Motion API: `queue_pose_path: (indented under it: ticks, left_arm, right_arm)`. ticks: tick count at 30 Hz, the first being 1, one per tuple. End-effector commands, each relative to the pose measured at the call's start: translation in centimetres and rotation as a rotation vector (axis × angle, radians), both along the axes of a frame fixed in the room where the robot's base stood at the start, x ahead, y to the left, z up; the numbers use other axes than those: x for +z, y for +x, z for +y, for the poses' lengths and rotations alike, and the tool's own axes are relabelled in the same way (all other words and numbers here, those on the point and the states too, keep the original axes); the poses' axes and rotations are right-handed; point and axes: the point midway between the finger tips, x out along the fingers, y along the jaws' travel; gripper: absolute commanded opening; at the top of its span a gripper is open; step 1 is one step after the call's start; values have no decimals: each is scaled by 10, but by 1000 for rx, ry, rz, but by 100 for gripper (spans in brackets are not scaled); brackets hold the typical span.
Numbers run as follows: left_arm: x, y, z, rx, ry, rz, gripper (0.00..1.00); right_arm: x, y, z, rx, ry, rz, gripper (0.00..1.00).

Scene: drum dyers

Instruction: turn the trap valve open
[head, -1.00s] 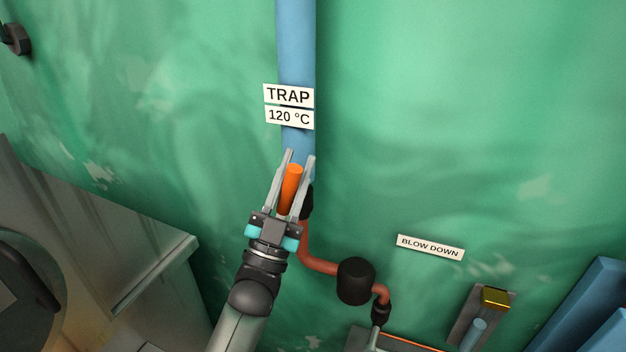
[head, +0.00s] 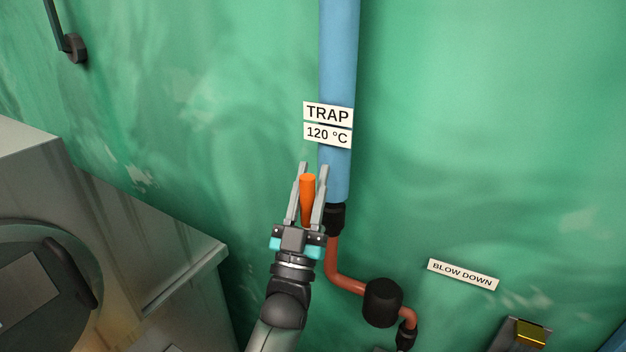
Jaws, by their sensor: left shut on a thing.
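The trap valve's orange handle (head: 307,198) points up, a little left of the blue pipe (head: 340,60). My left gripper (head: 312,170) is shut on the orange handle, with one grey finger along each side of it. The signs TRAP (head: 328,113) and 120 °C (head: 327,134) are on the pipe just above. The valve body behind the handle is mostly hidden by my gripper. My right gripper is not in view.
A red-brown pipe (head: 345,285) runs from the blue pipe's black collar (head: 335,217) to a black trap body (head: 382,302). A grey metal machine (head: 140,230) stands at the left. A BLOW DOWN sign (head: 463,274) is on the green wall (head: 520,130).

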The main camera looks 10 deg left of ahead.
Motion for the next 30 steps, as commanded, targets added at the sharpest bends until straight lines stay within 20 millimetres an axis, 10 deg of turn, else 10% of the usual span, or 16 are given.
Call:
queue_pose_path:
  ticks: [2,3,10,20,30]
  left_arm:
    - [-1,1,1,-1,-7,4,0]
    - [-1,1,1,-1,-7,4,34]
    - [-1,0,1,-1,-3,1,60]
    - [-3,-2,1,-1,-1,1,61]
    - [-49,-45,5,-1,0,5,61]
  right_arm:
    - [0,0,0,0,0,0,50]
    - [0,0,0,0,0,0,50]
    - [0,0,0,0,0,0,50]
    - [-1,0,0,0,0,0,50]
    - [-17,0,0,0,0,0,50]
